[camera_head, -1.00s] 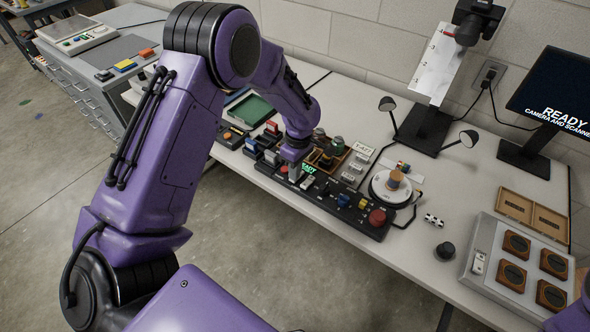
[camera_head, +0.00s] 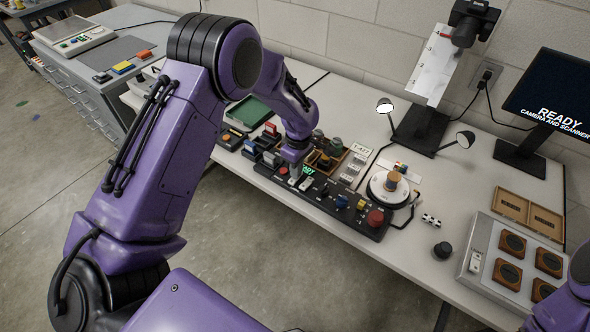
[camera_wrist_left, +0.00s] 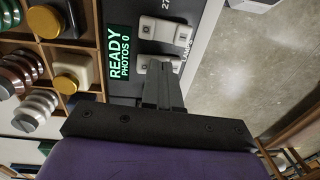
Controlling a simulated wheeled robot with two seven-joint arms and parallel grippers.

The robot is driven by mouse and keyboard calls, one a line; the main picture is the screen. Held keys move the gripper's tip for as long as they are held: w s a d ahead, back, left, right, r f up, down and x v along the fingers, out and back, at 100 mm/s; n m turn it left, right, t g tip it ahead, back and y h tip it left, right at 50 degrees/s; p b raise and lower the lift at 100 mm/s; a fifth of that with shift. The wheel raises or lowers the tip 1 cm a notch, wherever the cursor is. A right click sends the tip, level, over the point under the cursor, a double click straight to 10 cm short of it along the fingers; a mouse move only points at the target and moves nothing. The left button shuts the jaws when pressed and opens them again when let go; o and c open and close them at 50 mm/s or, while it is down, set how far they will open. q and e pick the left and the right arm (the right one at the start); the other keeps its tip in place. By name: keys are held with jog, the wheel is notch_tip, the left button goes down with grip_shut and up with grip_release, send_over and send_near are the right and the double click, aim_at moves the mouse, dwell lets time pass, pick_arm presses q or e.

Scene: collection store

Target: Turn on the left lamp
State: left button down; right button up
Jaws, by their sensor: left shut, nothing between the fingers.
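The left lamp (camera_head: 385,105) stands on a thin arm left of the camera stand, and its round face shows bright white. The right lamp (camera_head: 465,139) has a grey, dull face. The black control panel (camera_head: 325,195) lies along the table's front edge. In the left wrist view two pale rocker switches, a clear one (camera_wrist_left: 161,30) and one partly covered (camera_wrist_left: 143,64), sit beside a "LAMPS" label (camera_wrist_left: 186,46). My left gripper (camera_head: 293,168) is shut and empty. Its fingertips (camera_wrist_left: 161,68) are over the partly covered switch; contact cannot be told. My right gripper is out of view.
A green "READY PHOTOS 0" display (camera_wrist_left: 119,53) is beside the switches. A red button (camera_head: 375,217), a turntable (camera_head: 388,190) and a wooden compartment tray (camera_head: 325,160) are close by. The monitor (camera_head: 551,95) stands at the right.

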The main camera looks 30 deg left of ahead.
pick_arm(q)
jog(key=r+p, duration=0.5)
jog(key=p, duration=0.1)
jog(key=shift+s+r, duration=0.1)
jog(key=shift+s, duration=0.1)
jog(key=shift+s+r+b, duration=0.1)
jog(key=shift+r+b, duration=0.1)
jog(key=shift+b, duration=0.45)
notch_tip(320, 180, up, 8)
jog(key=b, duration=0.1)
send_over(293, 181)
jog(key=shift+r, duration=0.15)
